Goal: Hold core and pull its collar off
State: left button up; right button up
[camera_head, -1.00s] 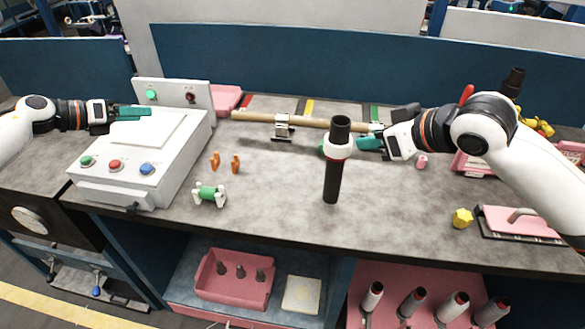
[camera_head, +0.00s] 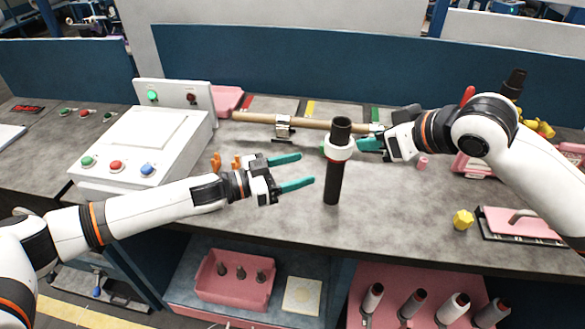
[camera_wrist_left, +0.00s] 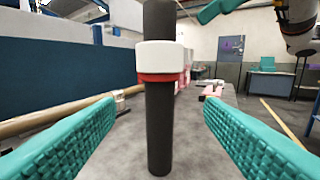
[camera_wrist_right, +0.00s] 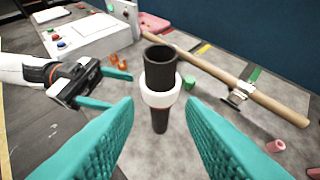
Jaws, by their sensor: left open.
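A dark tubular core (camera_head: 333,183) stands upright on the grey worktop. A white collar (camera_head: 340,148) with a red band at its lower edge sits around its upper part. My left gripper (camera_head: 306,170) is open just left of the core, below collar height. In the left wrist view the core (camera_wrist_left: 159,125) lies ahead between the spread teal fingers, with a gap on both sides. My right gripper (camera_head: 360,144) is close to the collar's right side. In the right wrist view its fingers are spread, with the collar (camera_wrist_right: 160,95) ahead between them, apparently untouched.
A white control box (camera_head: 140,150) with coloured buttons stands at the left. A wooden rod (camera_head: 300,121) lies behind the core. Orange pieces (camera_head: 216,161) lie near my left gripper. A yellow piece (camera_head: 463,219) and a pink-topped device (camera_head: 515,222) are at the right.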

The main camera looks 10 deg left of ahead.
aim_at(343, 158)
pick_arm(q)
jog(key=x, duration=1.1)
jog(key=shift+w+d, duration=0.25)
jog(key=shift+d, duration=0.1)
jog(key=c, duration=1.1)
